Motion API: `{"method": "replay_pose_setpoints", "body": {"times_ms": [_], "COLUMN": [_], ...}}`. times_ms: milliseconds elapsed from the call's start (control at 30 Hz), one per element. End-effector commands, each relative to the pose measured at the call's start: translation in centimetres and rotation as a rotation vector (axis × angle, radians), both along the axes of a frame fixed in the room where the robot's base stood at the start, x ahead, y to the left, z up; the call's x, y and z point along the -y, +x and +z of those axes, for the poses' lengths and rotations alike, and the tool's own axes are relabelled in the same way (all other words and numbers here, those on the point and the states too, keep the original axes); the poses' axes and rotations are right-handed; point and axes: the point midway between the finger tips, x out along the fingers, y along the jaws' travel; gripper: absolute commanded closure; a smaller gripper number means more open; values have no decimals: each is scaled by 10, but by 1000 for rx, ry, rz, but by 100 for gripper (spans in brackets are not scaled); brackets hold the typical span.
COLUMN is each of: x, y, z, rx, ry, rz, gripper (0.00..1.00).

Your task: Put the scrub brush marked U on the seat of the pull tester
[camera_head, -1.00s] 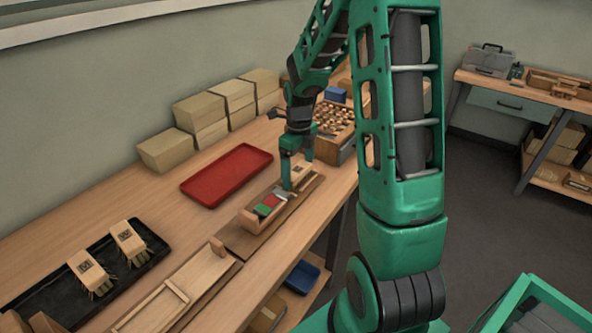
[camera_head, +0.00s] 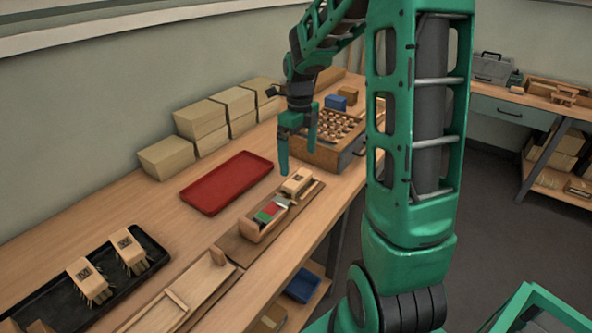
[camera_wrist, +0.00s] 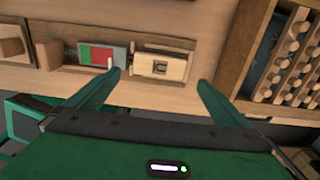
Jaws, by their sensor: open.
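A wooden scrub brush (camera_head: 297,181) sits on the right end of the pull tester (camera_head: 232,240), beside its red and green gauge (camera_head: 268,212). In the wrist view the brush (camera_wrist: 174,67) lies flat on the seat, and its dark mark looks like a U turned on its side. My gripper (camera_head: 297,160) is open and empty, raised above the brush. In the wrist view its fingers (camera_wrist: 158,80) are spread apart, with the brush beyond the tips and clear of them.
A black tray (camera_head: 62,318) at the front left holds two marked brushes (camera_head: 89,280). A red tray (camera_head: 226,182) lies empty behind the tester. A wooden case of knobs (camera_head: 330,140) stands to the right. Boxes (camera_head: 200,118) line the wall.

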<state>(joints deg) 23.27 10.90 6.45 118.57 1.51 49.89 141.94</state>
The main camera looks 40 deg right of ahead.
Motion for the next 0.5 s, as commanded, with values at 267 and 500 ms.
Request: {"method": "replay_pose_setpoints", "body": {"times_ms": [267,500], "x": [0,0], "y": [0,-16], "z": [38,50], "rx": [1,-3], "ry": [-1,-9], "rz": [-1,114], "gripper": [0,0]}}
